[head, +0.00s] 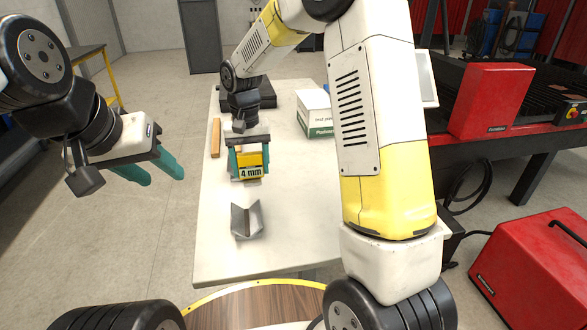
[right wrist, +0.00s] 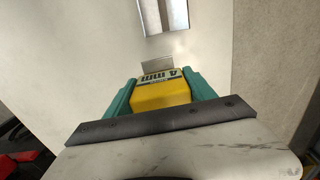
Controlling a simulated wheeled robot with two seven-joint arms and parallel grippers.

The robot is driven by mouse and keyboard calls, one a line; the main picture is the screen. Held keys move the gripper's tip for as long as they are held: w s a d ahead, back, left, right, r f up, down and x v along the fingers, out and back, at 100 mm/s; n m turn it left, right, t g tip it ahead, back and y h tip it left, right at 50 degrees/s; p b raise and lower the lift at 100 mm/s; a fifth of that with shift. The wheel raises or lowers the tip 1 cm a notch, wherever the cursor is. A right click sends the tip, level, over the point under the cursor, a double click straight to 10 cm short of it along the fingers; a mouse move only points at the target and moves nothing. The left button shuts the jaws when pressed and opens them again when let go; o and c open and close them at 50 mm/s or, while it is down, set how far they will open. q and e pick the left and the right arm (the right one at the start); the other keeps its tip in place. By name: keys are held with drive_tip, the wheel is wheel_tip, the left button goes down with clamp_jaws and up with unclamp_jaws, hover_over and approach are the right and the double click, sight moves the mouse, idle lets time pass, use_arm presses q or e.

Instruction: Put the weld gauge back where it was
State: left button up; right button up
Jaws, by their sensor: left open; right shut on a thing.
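The weld gauge (head: 250,171) is a yellow block with a "4 mm" label, over the middle of the white table (head: 222,250). My right gripper (head: 249,161) is shut on it, one teal finger on each side. The right wrist view also shows the yellow gauge (right wrist: 160,96) between the fingers, with a thin grey plate at its far end. I cannot tell whether it touches the table. A V-shaped metal piece (head: 247,220) lies on the table nearer to me, apart from the gauge. My left gripper (head: 158,173) is open and empty, left of the table.
A wooden strip (head: 215,138) lies along the table's left edge. A white and green box (head: 314,113) stands at the right, and a dark case (head: 262,94) lies at the back. A red box (head: 491,101) stands on a dark bench at right. The table's front is clear.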

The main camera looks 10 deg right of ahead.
drive_tip(key=shift+w+d+f, duration=0.3)
drive_tip(key=shift+d+f, duration=0.5)
drive_tip(key=shift+d, duration=1.75)
drive_tip(key=shift+w+d+f, duration=0.25)
drive_tip(key=shift+d+f, duration=0.6)
drive_tip(key=shift+d, duration=1.75)
drive_tip(key=shift+w+d+f, duration=0.3)
drive_tip(key=shift+d+f, duration=0.5)
drive_tip(key=shift+d, duration=1.75)
drive_tip(key=shift+f, duration=0.1)
drive_tip(key=o, duration=1.7)
